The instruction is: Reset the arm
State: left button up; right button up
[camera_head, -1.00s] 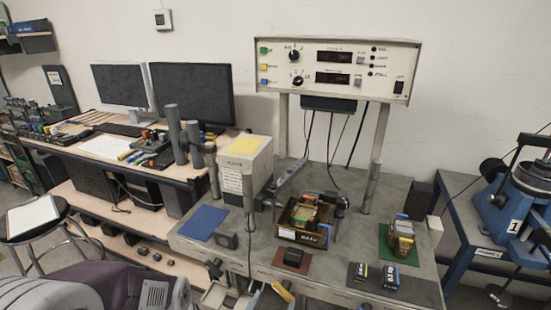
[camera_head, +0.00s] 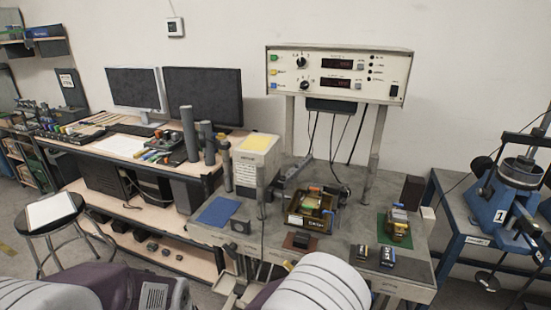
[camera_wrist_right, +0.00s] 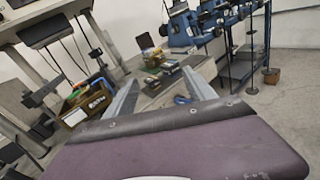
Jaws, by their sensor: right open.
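My right gripper (camera_wrist_right: 160,76) is open in the right wrist view. Its two grey fingers are spread wide, with nothing between them. In the head view a white, rounded link of my right arm (camera_head: 318,285) rises at the bottom centre, in front of the bench. My left arm (camera_head: 100,290) shows at the lower left as purple and white links. Neither gripper can be made out in the head view.
The grey bench (camera_head: 345,255) holds the bin (camera_head: 311,212), a green mat (camera_head: 385,232) with a stacked block on it, a blue mat (camera_head: 217,212) and small boxes. A control panel (camera_head: 338,75) stands on posts above. A stool (camera_head: 52,212) stands left; a blue machine (camera_head: 510,190) right.

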jog(key=s+d+f+m+g+p, duration=0.1)
jog(key=s+d+m+g, duration=0.35)
jog(key=d+g, duration=0.2)
jog(key=s+d+m+g+p, duration=0.1)
jog(key=s+d+m+g, duration=0.35)
jog(key=d, duration=0.35)
jog(key=s+a+f+m+g+y, duration=0.35)
jog(key=s+f+m+y, duration=0.4)
jog(key=m+y, duration=0.25)
jog(key=w+a+f+m+t+y, duration=0.1)
jog(key=w+a+m+t+y, duration=0.3)
jog(key=w+a, duration=0.3)
jog(key=shift+w+a+m+t+p, duration=0.3)
jog(key=shift+a+m+t, duration=0.2)
jog(key=shift+a, duration=0.25)
